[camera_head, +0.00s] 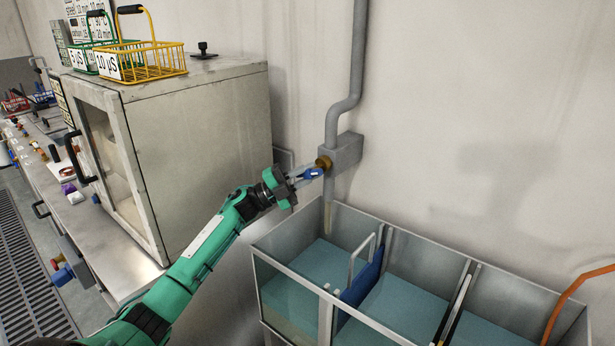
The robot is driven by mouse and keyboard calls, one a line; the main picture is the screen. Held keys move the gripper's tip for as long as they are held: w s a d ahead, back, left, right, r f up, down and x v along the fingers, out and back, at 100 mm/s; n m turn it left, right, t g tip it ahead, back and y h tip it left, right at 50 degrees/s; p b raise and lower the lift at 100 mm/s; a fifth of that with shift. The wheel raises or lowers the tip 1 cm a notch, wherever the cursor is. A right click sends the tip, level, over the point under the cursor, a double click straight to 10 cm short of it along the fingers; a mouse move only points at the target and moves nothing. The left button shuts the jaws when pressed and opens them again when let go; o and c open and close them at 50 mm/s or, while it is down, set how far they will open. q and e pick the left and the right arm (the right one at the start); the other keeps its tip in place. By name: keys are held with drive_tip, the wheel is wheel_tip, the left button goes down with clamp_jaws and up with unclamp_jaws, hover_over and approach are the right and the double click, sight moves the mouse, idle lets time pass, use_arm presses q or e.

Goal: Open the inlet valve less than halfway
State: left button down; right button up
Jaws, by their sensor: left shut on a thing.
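The inlet valve is a blue lever handle (312,173) on a brass fitting (324,163), at the front of a grey block (347,152) on a grey wall pipe (346,105). My left gripper (301,176) is at the valve, shut on the blue handle. Its fingers partly cover the handle, so the handle's exact angle is hard to tell. The spout (329,218) below the block points down into the tank. I cannot tell whether water runs from it. My right gripper is not in view.
A tank (290,238) with several water-filled compartments stands below the valve, with a blue divider (362,278) and an orange hose (572,290). A grey cabinet (200,140) left of my arm carries yellow (150,62) and green (80,57) baskets. A cluttered bench (90,222) runs along the left.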

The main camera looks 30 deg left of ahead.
use_arm(q)
drive_tip(key=shift+f, duration=0.1)
drive_tip(key=c, duration=1.3)
unclamp_jaws()
drive_tip(key=shift+c, duration=0.2)
drive_tip(key=shift+s, duration=0.1)
